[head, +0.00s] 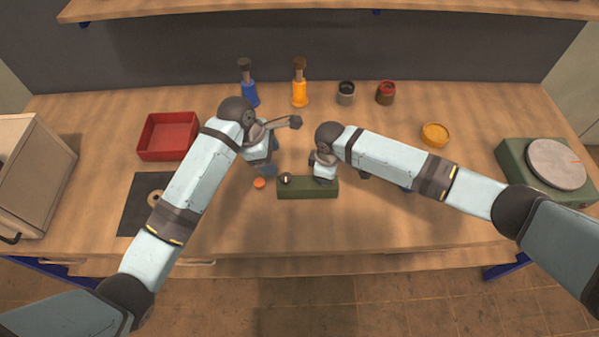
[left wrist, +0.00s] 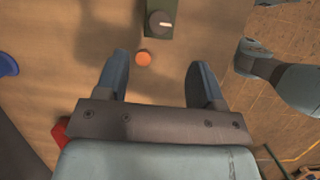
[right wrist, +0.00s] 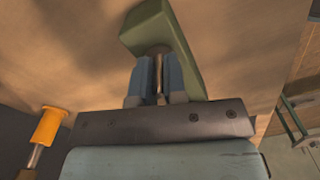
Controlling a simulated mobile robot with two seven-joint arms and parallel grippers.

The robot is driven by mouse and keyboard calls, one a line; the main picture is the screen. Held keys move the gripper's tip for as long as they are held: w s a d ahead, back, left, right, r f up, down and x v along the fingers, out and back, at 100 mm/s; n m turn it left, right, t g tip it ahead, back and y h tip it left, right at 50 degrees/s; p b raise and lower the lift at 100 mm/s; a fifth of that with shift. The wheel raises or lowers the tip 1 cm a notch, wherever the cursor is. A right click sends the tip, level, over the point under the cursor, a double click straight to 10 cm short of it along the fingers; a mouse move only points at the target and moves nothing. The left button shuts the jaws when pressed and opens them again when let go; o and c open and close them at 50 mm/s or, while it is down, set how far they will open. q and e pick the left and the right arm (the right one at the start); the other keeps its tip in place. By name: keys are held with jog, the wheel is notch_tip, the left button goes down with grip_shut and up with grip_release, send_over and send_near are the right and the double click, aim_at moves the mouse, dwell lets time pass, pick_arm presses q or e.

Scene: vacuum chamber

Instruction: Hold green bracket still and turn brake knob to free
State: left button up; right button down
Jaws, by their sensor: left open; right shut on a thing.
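The green bracket (head: 308,193) lies on the table in front of the arms. It shows close up in the right wrist view (right wrist: 165,30). The dark brake knob (head: 286,178), with a pale mark on top, sits at its left end and also shows in the left wrist view (left wrist: 160,22). My right gripper (head: 322,178) is shut on a metal post of the bracket, seen between its fingers in the right wrist view (right wrist: 158,78). My left gripper (left wrist: 160,78) is open and empty, up and left of the knob and apart from it.
A small orange disc (head: 259,183) lies left of the bracket. A red tray (head: 168,136) and a dark mat (head: 135,205) are at left. Blue (head: 249,93) and orange (head: 299,93) tools stand behind. A green device (head: 550,165) stands at right. The front middle is clear.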

aim_at(286, 177)
pick_arm(q)
jog(key=w+r+n+g+y, duration=0.1)
jog(key=w+n+g, duration=0.1)
jog(key=n, duration=1.2)
jog(key=w+r+n+g, duration=0.1)
jog(key=w+n, duration=0.1)
jog(key=n, duration=1.2)
jog(key=x, duration=1.2)
jog(key=shift+s+d, duration=0.1)
jog(key=shift+s, duration=0.1)
